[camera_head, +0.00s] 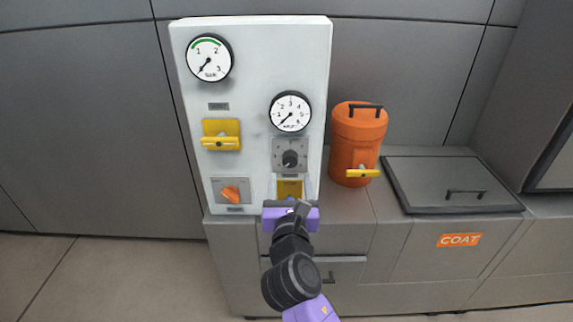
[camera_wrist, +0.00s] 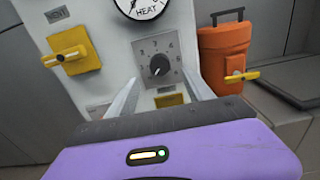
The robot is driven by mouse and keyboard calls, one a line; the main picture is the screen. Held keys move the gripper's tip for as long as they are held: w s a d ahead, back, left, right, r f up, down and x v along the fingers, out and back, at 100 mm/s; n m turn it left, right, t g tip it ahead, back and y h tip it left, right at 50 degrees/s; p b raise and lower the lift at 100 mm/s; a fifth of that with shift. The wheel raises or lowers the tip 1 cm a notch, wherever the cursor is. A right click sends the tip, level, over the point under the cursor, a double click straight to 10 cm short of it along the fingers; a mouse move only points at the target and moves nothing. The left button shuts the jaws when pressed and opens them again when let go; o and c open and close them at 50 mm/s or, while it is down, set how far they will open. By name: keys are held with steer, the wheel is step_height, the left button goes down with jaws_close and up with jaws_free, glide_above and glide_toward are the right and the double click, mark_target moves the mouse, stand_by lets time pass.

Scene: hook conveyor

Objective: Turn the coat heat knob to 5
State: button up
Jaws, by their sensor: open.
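A black round knob (camera_head: 290,158) sits on a grey square plate on the right side of the white panel (camera_head: 252,100). In the wrist view the black knob (camera_wrist: 160,66) has small numerals around it; its pointer setting is too small to read surely. My gripper (camera_head: 291,203) is low in front of the panel, below the knob. In the wrist view its two fingers (camera_wrist: 162,80) are apart, with the knob showing between and beyond them. Nothing is between the fingertips.
A yellow handle (camera_head: 221,140) and an orange knob (camera_head: 231,192) are on the panel's left. A yellow part (camera_head: 289,189) sits below the black knob, partly hidden by my gripper. An orange canister (camera_head: 357,143) with a yellow tap and a lidded COAT bin (camera_head: 455,185) stand right.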

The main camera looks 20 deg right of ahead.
mark_target(290, 163)
steer(key=x, duration=0.7)
steer(key=shift+w+d, duration=0.1)
steer(key=shift+w, duration=0.2)
jaws_close()
